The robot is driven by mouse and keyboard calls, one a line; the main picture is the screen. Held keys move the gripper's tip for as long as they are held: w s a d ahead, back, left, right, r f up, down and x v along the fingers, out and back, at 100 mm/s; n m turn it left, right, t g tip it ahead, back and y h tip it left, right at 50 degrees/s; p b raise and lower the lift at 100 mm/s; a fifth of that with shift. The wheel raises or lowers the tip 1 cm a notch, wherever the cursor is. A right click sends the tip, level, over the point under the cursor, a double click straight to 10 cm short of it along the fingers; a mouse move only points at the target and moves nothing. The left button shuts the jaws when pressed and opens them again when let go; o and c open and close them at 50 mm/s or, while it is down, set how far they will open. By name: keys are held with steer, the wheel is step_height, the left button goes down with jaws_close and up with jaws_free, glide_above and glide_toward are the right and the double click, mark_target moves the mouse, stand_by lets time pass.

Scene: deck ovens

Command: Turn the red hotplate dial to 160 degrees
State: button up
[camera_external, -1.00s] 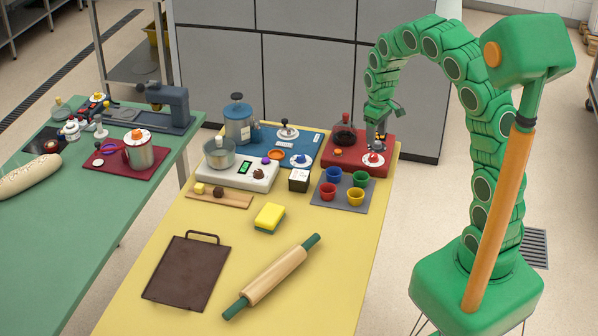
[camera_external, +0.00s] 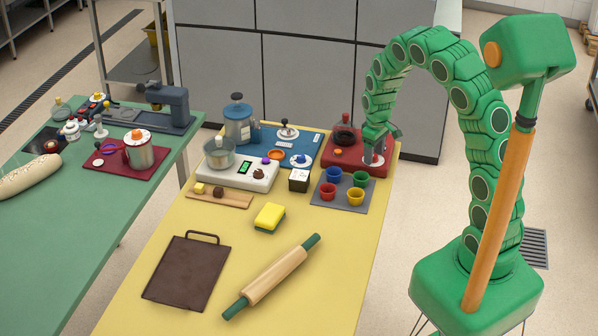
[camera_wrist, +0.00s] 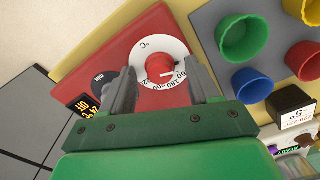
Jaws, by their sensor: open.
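The red hotplate dial (camera_wrist: 160,69) is a red knob on a white scale ring (camera_wrist: 146,45) with black numbers, on the red hotplate unit (camera_wrist: 115,50). In the wrist view a white pointer line shows on the knob's lower side, toward the numbers; its exact reading is too small to tell. My gripper (camera_wrist: 158,72) is open, with one grey finger on each side of the knob. I cannot tell whether either finger touches it.
A dark display (camera_wrist: 88,104) with orange text is beside the dial. A black hotplate (camera_external: 344,136) with a red-topped item is behind. A grey mat (camera_external: 342,203) with several coloured cups stands in front. A blue panel (camera_external: 268,148) is to the left.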

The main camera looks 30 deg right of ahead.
steer(key=c, duration=1)
steer(key=shift+m, duration=0.4)
steer(key=m, duration=0.2)
steer(key=shift+m, duration=2.1)
steer(key=o, duration=1)
